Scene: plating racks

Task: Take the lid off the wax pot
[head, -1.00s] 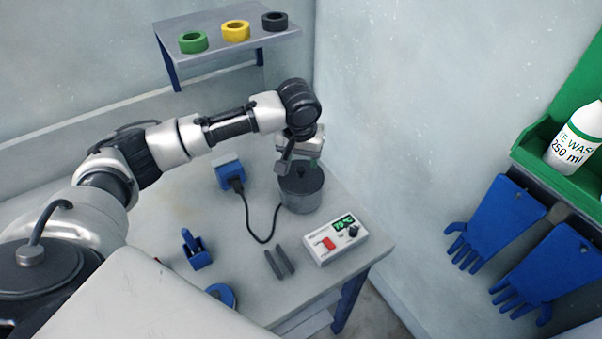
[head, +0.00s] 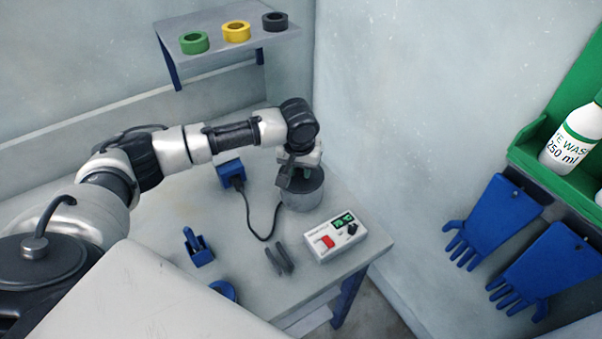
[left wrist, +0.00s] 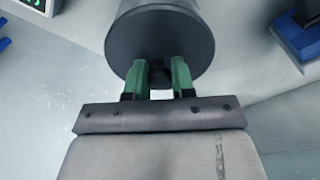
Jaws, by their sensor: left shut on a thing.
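The wax pot (head: 301,199) is a grey cylinder on the table, right of the blue socket box. Its dark lid (head: 317,178) sits on top, partly hidden by my gripper; the lid also shows in the left wrist view (left wrist: 160,35) as a dark disc with a small knob (left wrist: 160,73). My left gripper (head: 297,182) is over the pot from above. In the left wrist view its green fingers (left wrist: 159,75) are shut on the lid's knob. I cannot see a gap between lid and pot. My right gripper is not in view.
A white controller (head: 335,238) with a lit green display stands in front of the pot. A dark cable runs from the blue socket box (head: 231,172). Grey tongs (head: 279,259) and a blue holder (head: 198,247) lie nearer. A shelf (head: 255,36) holds tape rolls.

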